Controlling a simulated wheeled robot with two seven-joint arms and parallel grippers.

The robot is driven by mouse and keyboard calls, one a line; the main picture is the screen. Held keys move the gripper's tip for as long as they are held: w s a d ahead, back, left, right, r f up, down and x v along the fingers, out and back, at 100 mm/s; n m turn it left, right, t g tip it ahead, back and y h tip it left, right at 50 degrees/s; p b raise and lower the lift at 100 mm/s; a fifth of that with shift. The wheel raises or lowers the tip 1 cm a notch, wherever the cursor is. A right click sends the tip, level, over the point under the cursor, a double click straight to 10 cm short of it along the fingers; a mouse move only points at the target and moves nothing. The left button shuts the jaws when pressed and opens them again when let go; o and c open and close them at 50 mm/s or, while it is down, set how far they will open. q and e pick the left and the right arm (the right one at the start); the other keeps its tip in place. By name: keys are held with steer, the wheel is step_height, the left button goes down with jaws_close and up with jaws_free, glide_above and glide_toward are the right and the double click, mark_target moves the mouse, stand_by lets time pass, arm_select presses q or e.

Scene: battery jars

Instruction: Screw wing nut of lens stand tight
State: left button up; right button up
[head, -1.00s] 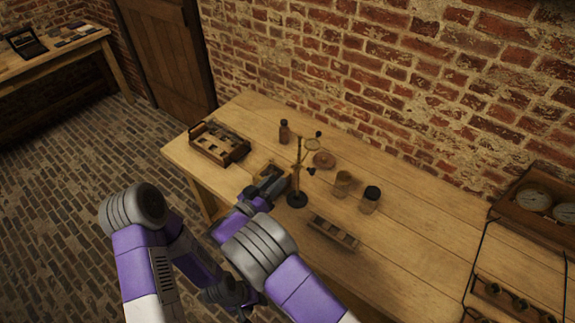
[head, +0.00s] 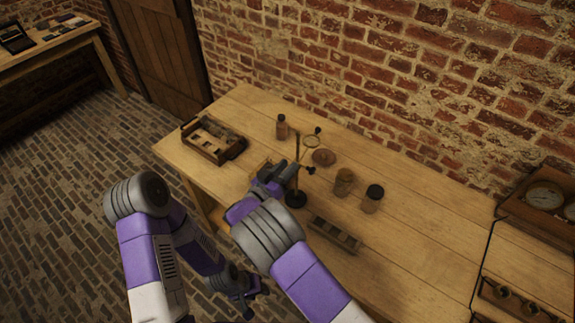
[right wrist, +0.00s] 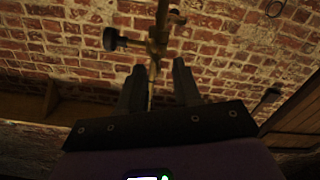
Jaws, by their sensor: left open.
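The lens stand (head: 297,165) stands upright on the table, with a dark round base, a thin brass post and a ring-shaped lens (head: 312,141). Dark knobs show on its right side; I cannot tell for sure which is the wing nut. In the right wrist view the post (right wrist: 161,22) rises beyond the fingers, with a dark knob (right wrist: 110,39) on a clamp to its left. My right gripper (head: 282,178) is beside the post; in its wrist view (right wrist: 160,82) the fingers are apart, with nothing gripped. My left gripper (head: 247,306) hangs low, off the table's front, open.
A wooden tray (head: 213,141) is on the left of the table. A brown bottle (head: 281,127), a round reddish dish (head: 324,157) and two jars (head: 344,181) (head: 372,198) stand around the stand. A slotted wooden rack (head: 334,235) lies in front. A brick wall is behind.

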steer(key=shift+s, duration=0.15)
jaws_close()
steer(key=shift+f, duration=0.1)
